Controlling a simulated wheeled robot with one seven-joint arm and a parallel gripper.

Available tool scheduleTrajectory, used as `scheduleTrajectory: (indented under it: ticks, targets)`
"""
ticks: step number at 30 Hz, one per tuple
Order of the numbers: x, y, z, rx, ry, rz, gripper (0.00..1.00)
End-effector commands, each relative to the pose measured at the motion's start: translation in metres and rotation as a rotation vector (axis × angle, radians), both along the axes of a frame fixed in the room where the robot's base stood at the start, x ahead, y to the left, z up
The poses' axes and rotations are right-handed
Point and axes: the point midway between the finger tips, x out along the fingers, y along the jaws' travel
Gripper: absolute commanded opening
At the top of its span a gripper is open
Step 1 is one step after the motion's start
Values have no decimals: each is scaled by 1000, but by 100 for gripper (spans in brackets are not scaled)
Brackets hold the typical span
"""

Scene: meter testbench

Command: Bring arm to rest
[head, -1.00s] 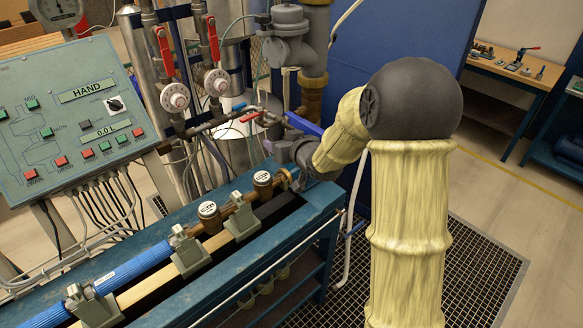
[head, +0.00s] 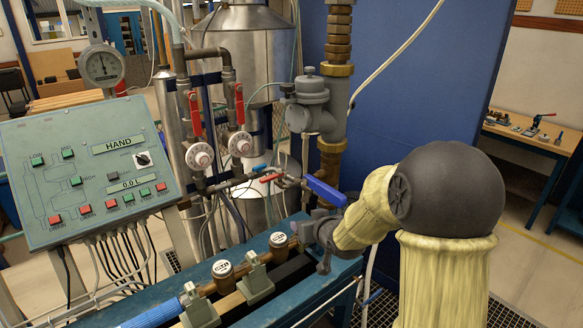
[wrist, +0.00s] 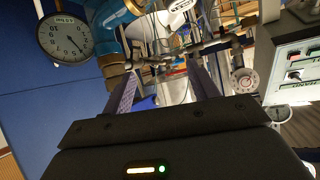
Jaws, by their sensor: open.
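My arm, in a pale yellow sleeve with a dark round joint, stands at the right of the head view. It reaches left and its dark gripper (head: 322,236) is over the end of the blue bench (head: 330,272), just below the blue lever handle (head: 326,192). In the wrist view my gripper (wrist: 162,75) has two fingers spread apart, with nothing visible held between them. Pipework and valves (wrist: 190,52) show beyond the fingers. The fingertips are too small in the head view to tell whether they touch anything.
A control panel (head: 90,170) stands at the left. Brown pipe with two round meters (head: 222,268) runs along the bench. Upright pipes with red levers (head: 194,113) stand behind. A blue partition (head: 420,80) is behind the arm. A dial gauge (wrist: 64,37) shows in the wrist view.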

Motion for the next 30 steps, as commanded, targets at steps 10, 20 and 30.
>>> scheduleTrajectory:
  ticks: [10,20,30]
  targets:
    - [-106,-47,-30,-137,356,-145,59]
    - [-247,-65,-54,-158,775,-215,59]
    - [-255,-64,-55,-157,803,-214,59]
